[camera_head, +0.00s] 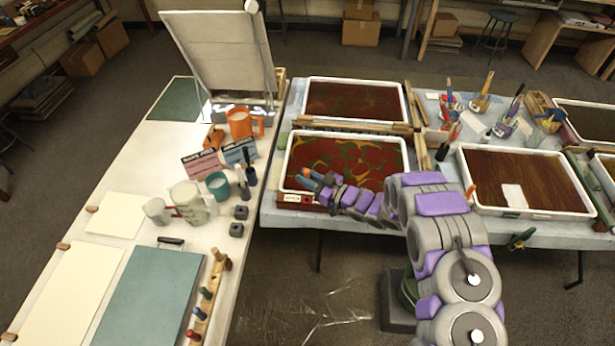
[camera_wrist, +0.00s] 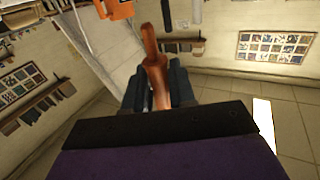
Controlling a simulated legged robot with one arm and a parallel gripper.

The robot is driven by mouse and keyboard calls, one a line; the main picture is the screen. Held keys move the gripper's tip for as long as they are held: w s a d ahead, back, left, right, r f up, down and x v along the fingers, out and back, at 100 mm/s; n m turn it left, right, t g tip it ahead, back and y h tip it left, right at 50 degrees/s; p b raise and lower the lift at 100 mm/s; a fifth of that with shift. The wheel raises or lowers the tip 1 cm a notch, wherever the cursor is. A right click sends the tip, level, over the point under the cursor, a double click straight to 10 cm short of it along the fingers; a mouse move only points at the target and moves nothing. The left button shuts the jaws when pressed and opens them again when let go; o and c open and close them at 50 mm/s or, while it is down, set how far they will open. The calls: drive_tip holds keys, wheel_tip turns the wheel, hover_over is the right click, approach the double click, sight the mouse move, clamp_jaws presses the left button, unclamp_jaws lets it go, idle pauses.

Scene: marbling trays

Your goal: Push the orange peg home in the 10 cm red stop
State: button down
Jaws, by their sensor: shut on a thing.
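My gripper (camera_head: 317,181) is shut on an orange peg, at the front left of the middle marbling tray. In the wrist view the orange-brown peg (camera_wrist: 153,62) stands out between the dark fingers (camera_wrist: 158,92), its narrower end pointing away from them. In the head view only a little orange shows by the fingertips. A red block with a pale label (camera_head: 306,199), seemingly the red stop, sits at that tray's front left edge, just below the gripper. Its label is too small to read, and whether the peg touches it cannot be told.
The tray (camera_head: 345,133) holds red and green marbled liquid. To the left, a pale table carries mugs (camera_head: 190,200), dark blocks (camera_head: 237,229) and a wooden peg rack (camera_head: 212,290).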

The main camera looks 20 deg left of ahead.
sight(306, 195)
drive_tip(key=shift+a+f+b, duration=0.25)
drive_tip(key=shift+f+b, duration=0.2)
drive_tip(key=shift+f, duration=0.8)
drive_tip(key=shift+d+f+b, duration=0.2)
drive_tip(key=shift+f+b, duration=0.45)
drive_tip(key=shift+f, duration=0.8)
drive_tip(key=shift+a, duration=0.15)
drive_tip(key=shift+f+b, duration=1.25)
drive_tip(key=shift+f, duration=0.75)
drive_tip(key=c, duration=0.9)
unclamp_jaws()
drive_tip(key=shift+o, duration=0.2)
